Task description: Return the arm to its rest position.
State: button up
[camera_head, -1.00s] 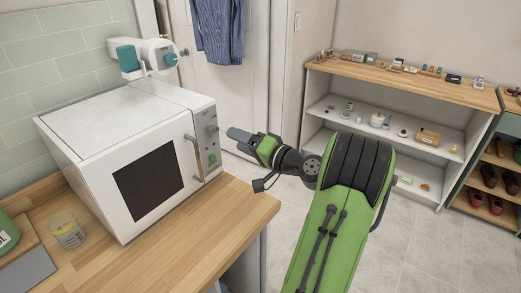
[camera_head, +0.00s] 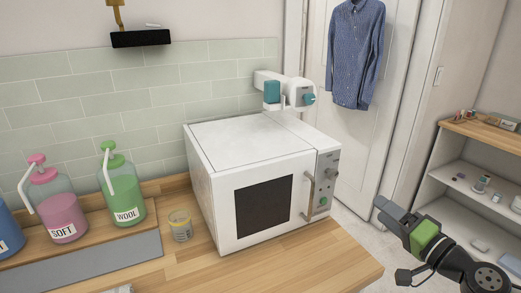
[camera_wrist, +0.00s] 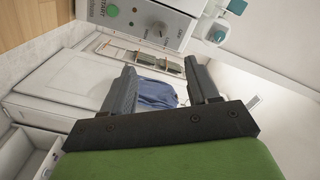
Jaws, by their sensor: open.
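My green and black arm reaches in from the lower right in the head view. My gripper (camera_head: 385,208) is in front of the door, right of the microwave and apart from it. In the wrist view my gripper (camera_wrist: 165,92) shows two dark fingers spread apart with nothing between them. The blue shirt (camera_wrist: 152,94) appears beyond the fingers. The white microwave (camera_head: 262,180) stands on the wooden counter (camera_head: 330,262) with its door shut.
Pink (camera_head: 60,213) and green (camera_head: 122,195) dispenser bottles and a small jar (camera_head: 180,225) stand left of the microwave. A blue shirt (camera_head: 357,50) hangs on the white door (camera_head: 365,150). A shelf unit (camera_head: 455,185) stands at the right.

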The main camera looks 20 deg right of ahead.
jog(key=w+a+f+n+g+y+p, duration=0.15)
jog(key=w+a+n+g, duration=0.25)
jog(key=a, duration=0.6)
jog(key=w+a+f+n+g+y+p, duration=0.1)
jog(key=w+a+f+n+g+y, duration=0.25)
jog(key=a, duration=0.65)
jog(key=s+a+r+n+g+h+p, duration=0.25)
jog(key=s+a+r+g+h, duration=0.2)
jog(key=s+a, duration=0.35)
jog(key=s+a+r+n+h+p, duration=0.1)
jog(key=s+a+r, duration=0.1)
jog(key=s, duration=0.6)
jog(key=shift+s+a+n, duration=0.3)
jog(key=shift+a, duration=0.05)
jog(key=shift+r, duration=0.1)
